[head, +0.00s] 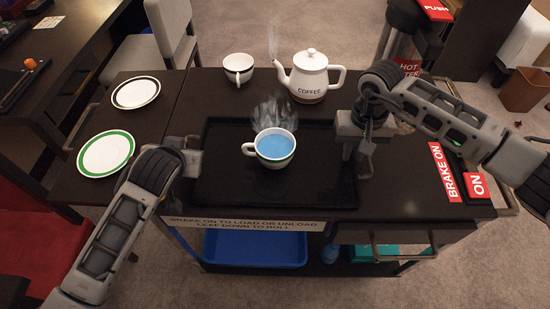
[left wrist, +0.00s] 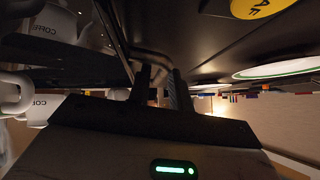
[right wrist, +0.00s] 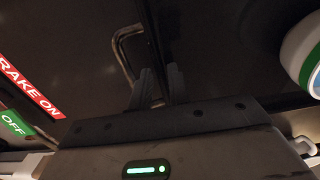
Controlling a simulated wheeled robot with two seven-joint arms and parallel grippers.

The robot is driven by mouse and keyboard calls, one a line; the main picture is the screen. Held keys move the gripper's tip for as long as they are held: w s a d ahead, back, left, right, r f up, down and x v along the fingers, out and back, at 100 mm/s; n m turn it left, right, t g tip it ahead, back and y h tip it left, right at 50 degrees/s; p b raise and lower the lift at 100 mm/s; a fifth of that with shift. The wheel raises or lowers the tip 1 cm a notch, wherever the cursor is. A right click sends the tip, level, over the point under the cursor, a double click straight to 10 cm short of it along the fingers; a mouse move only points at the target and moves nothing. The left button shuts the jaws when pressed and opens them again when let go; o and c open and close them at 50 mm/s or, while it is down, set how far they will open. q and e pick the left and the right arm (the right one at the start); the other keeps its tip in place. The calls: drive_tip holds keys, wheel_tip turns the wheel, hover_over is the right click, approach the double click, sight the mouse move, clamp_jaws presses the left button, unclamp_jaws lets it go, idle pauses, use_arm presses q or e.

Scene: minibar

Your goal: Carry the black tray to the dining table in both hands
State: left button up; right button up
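The black tray (head: 225,190) is on the dark cart top and looks level; I cannot tell whether it is slightly raised. A white cup with a green band and steaming blue liquid (head: 274,148) stands on it. My left gripper (head: 192,162) is at the tray's left edge; its fingers show close together in the left wrist view (left wrist: 160,88). My right gripper (head: 358,150) is at the right edge; its fingers show close together around a dark edge in the right wrist view (right wrist: 160,88). Both look shut on the rim, though the contact is dark.
A steaming coffee pot (head: 309,76) and a white cup (head: 238,68) stand behind the tray. Two plates, green-rimmed (head: 106,153) and dark-rimmed (head: 136,92), lie at left. A dark table (head: 75,48) and a chair (head: 150,45) are at upper left. BRAKE ON signs (head: 446,172) are at right.

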use_arm(q)
clamp_jaws()
use_arm(e)
clamp_jaws()
use_arm(q)
drive_tip(key=shift+r, duration=0.15)
use_arm(e)
drive_tip(key=shift+r, duration=0.2)
